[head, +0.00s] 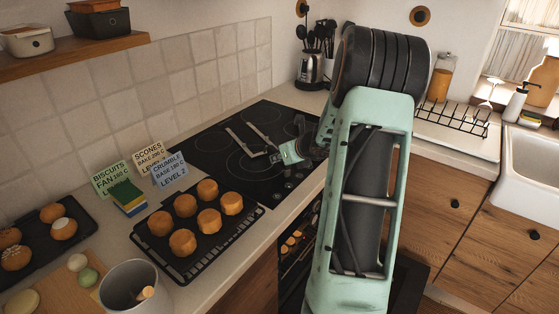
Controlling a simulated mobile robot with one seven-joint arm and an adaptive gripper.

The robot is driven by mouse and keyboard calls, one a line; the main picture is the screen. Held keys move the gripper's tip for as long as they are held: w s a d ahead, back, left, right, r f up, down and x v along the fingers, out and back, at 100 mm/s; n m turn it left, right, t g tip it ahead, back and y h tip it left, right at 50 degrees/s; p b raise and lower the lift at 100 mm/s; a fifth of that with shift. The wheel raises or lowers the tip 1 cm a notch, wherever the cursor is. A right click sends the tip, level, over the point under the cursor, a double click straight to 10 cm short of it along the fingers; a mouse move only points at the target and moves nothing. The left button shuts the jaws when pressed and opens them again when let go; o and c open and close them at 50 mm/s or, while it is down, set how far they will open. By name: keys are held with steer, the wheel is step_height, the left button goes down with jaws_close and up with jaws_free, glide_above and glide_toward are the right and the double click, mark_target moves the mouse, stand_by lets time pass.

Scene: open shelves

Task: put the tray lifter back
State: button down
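The tray lifter (238,143) shows as a pale metal tool with two long prongs over the black hob (218,165). The prongs point up and left. I cannot tell whether they touch the glass or are just above it. My gripper (281,155), pale green and dark, is at the right end of the lifter, above the hob's right part. It is small and seen from behind the wrist. Its fingertips are not clear, so I cannot tell whether they are closed on the lifter.
A dark tray (205,250) of several round bakes stands left of the hob. Behind it are label cards (170,171) and stacked sponges (128,197). A metal pot (130,287) is at the front left. The oven (292,255) below shows bakes inside. A black rack (455,118) is right.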

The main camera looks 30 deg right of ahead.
steer(key=shift+f, duration=0.1)
steer(key=shift+f, duration=0.15)
steer(key=c, duration=1.8)
jaws_free()
steer(key=shift+r, duration=0.2)
steer(key=shift+s+r, duration=0.15)
steer(key=shift+r, duration=0.05)
steer(key=p+v, duration=0.1)
steer(key=v, duration=1)
steer(key=shift+s+r, duration=0.1)
steer(key=shift+s, duration=0.2)
